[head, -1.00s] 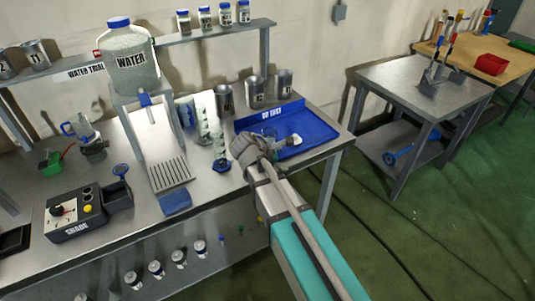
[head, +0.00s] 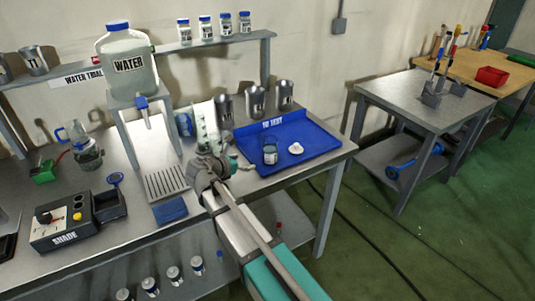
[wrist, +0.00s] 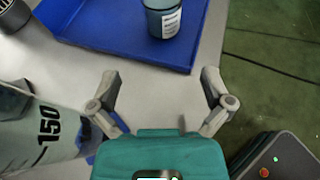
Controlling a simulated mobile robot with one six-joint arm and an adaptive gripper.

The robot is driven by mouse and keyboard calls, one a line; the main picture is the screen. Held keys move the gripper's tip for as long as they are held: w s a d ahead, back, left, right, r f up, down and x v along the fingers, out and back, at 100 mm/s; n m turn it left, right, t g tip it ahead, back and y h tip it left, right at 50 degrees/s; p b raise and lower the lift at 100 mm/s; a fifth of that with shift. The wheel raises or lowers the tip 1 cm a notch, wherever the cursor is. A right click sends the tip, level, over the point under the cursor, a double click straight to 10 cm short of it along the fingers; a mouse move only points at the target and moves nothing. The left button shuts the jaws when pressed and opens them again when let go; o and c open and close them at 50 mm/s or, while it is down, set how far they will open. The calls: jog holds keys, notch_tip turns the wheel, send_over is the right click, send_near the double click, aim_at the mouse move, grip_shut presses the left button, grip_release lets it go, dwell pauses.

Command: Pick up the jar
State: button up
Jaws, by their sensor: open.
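A small jar (head: 270,155) with a white label and blue-grey contents stands upright in the blue tray (head: 325,145). In the wrist view the jar (wrist: 162,20) is at the top, cut off by the frame edge, just inside the near wall of the tray (wrist: 130,48). A white lid-like piece (head: 296,148) lies right of the jar in the head view. My gripper (wrist: 160,88) is open and empty. Its fingers are spread apart, short of the tray and below the jar in the wrist view.
A graduated cylinder marked 150 (wrist: 38,130) is close to the left of my gripper. Several metal cups (head: 255,100) stand behind the tray. A large water jug (head: 127,60) is on a stand further left. Several small jars sit on the shelf (head: 215,42).

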aim_at(265, 154)
jog(key=b+x, duration=0.2)
jog(key=x, duration=0.5)
jog(key=shift+f+b, duration=0.2)
jog(key=shift+b, duration=0.2)
jog(key=shift+w+d+f, duration=0.1)
jog(key=shift+w+d, duration=0.35)
jog(key=shift+w, duration=0.05)
jog(key=shift+b+x, duration=0.95)
jog(key=shift+x, duration=1.7)
jog(key=shift+d+r, duration=0.15)
jog(key=shift+r, duration=0.05)
jog(key=shift+s, duration=0.1)
jog(key=c, duration=1.2)
jog(key=shift+r+p, duration=0.45)
